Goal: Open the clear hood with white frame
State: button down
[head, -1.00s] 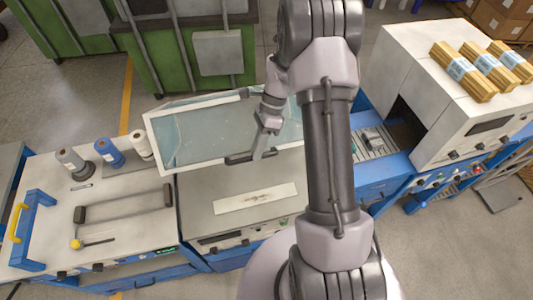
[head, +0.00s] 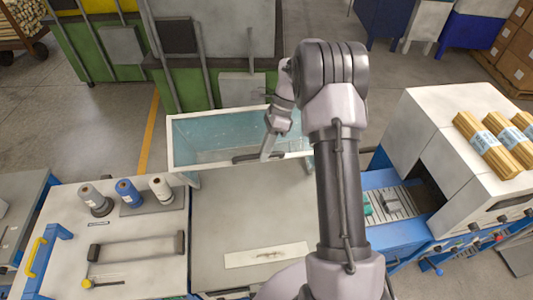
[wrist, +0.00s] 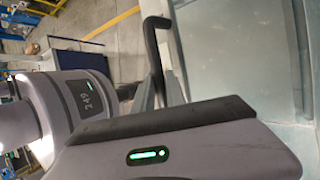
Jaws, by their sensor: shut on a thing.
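The clear hood with white frame (head: 182,142) stands tilted up at the back of the grey-topped machine in the head view. Its bluish clear panel faces me, and a dark bar handle (head: 243,158) sits on its front edge. My gripper (head: 268,153) is shut on that handle, near its middle. In the wrist view the dark handle (wrist: 153,50) runs beside the white frame (wrist: 172,62), with the clear panel (wrist: 240,50) at the right. My arm hides the hood's right end in the head view.
The bare machine top (head: 240,215) lies open in front of the hood, with a pale strip (head: 266,255) on it. Rolls on spindles (head: 128,193) stand on the left bench. A white machine (head: 450,150) with wood bundles stands right. Green cabinets (head: 100,65) are behind.

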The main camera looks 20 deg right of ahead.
jog(key=shift+f, duration=0.2)
jog(key=c, duration=1.5)
grip_release()
jog(key=shift+w, duration=0.1)
jog(key=shift+o, duration=0.7)
jog(key=shift+w+d+f, duration=0.1)
jog(key=shift+w+f, duration=0.05)
jog(key=shift+w, duration=0.25)
jog(key=p+v, duration=0.2)
jog(key=v, duration=1.5)
jog(key=shift+d+r+p, duration=0.15)
jog(key=shift+r+p, duration=0.1)
jog(key=shift+p, duration=0.1)
jog(key=shift+f, duration=0.1)
